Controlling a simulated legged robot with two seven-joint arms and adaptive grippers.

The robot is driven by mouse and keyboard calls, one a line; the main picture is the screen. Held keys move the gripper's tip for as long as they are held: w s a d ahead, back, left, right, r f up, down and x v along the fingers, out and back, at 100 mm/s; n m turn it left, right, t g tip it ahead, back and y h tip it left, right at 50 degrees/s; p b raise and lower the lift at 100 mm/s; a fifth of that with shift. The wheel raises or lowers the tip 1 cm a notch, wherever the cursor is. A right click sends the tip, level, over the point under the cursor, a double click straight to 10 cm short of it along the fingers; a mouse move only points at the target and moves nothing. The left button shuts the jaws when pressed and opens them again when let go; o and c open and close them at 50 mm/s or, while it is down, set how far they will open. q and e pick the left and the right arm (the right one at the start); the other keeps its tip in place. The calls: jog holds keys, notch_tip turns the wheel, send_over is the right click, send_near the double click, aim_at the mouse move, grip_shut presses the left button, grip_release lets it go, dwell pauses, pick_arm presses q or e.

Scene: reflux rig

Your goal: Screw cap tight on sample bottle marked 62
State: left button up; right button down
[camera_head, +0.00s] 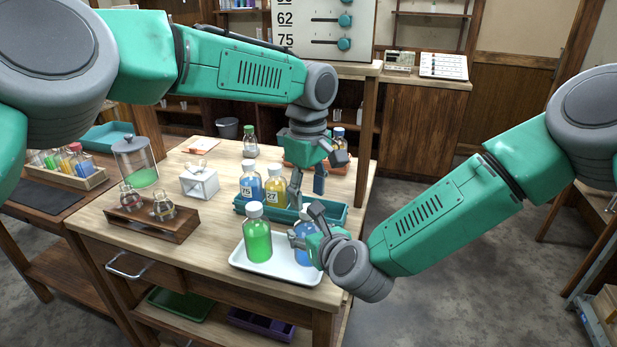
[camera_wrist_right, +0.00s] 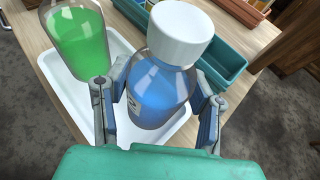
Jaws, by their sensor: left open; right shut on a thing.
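A blue bottle with a white cap (camera_wrist_right: 180,32) stands at the white tray (camera_head: 240,262). In the right wrist view the blue bottle (camera_wrist_right: 158,92) sits between both fingers of my right gripper (camera_wrist_right: 160,82), which is shut on it. A label edge shows at its left side, but its number cannot be read. The cap sits on the bottle's top; how tight cannot be told. In the head view, my right gripper (camera_head: 306,226) hides much of the blue bottle (camera_head: 304,248). My left gripper (camera_head: 308,184) is open and empty, above the teal tray, behind the held bottle.
A green bottle (camera_head: 258,240) stands on the white tray, left of the held one. Blue bottle 75 (camera_head: 250,184) and yellow bottle 27 (camera_head: 275,186) stand by the teal tray (camera_head: 330,218). A wooden flask rack (camera_head: 152,218) stands left. A panel (camera_head: 320,28) lists 62 and 75.

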pick_arm(q)
jog(key=shift+f, duration=1.75)
grip_shut()
